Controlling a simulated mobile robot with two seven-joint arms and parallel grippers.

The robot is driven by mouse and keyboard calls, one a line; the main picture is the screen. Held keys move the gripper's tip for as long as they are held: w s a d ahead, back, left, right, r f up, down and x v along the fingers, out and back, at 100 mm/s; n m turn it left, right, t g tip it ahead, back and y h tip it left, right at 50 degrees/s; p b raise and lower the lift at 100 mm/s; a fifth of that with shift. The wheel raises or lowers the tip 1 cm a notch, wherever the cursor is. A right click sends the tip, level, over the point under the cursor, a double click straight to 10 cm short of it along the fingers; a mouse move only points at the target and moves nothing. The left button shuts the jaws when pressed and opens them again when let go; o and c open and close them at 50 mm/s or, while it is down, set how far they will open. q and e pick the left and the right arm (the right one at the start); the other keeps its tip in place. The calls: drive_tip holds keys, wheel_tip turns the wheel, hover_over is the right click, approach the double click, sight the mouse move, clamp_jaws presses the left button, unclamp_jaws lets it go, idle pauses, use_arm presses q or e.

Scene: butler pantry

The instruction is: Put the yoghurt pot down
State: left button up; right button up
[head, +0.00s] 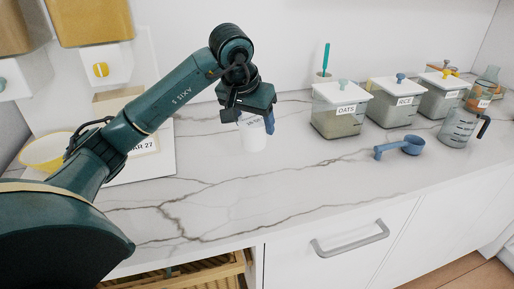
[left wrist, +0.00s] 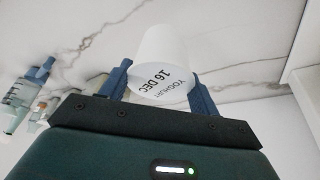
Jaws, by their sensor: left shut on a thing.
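The yoghurt pot (head: 254,138) is a white cup held in my left gripper (head: 252,117), over or on the marble counter in the head view. I cannot tell whether its base touches the counter. In the left wrist view the pot (left wrist: 165,50) sits between the two blue fingers of my left gripper (left wrist: 160,88), and its label reads "YOGHURT 16 DEC". The fingers are shut on it. My right gripper is not in view.
Clear bins labelled OATS (head: 339,112) and RICE (head: 396,103) stand to the right. A blue scoop (head: 400,146) and a measuring jug (head: 458,128) are further right. A yellow bowl (head: 45,152) and a white board (head: 150,165) are left. The counter front is clear.

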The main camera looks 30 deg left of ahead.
sight(254, 143)
use_arm(q)
drive_tip(key=shift+f, duration=2.95)
drive_tip(key=shift+f, duration=0.2)
drive_tip(key=o, duration=1.1)
drive_tip(key=shift+r, duration=0.1)
